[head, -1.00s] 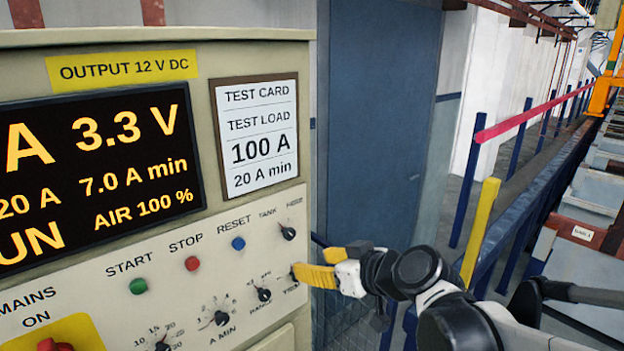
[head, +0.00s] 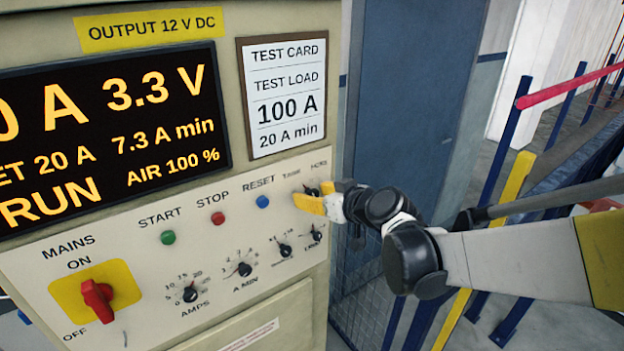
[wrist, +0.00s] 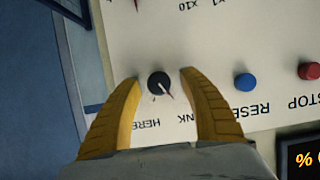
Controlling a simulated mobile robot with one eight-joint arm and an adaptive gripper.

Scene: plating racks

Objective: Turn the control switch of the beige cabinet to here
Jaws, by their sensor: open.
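The control switch is a small black knob (wrist: 158,83) on the beige cabinet's (head: 225,30) pale panel, with TANK and HERE marked by it. In the wrist view, which shows the panel upside down, its pointer slants to lower right, toward the TANK side. In the head view the knob (head: 311,190) is partly hidden by my yellow gripper (head: 312,203) at the upper right of the panel. In the wrist view my gripper (wrist: 160,79) is open, one finger on each side of the knob, with gaps showing on both sides.
A blue RESET button (wrist: 246,81) sits beside the right finger in the wrist view, with a red STOP button (wrist: 309,71) beyond. Smaller knobs (head: 285,249) lie below the switch. The red mains switch (head: 98,299) is at lower left. A blue door (head: 410,90) stands right of the cabinet.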

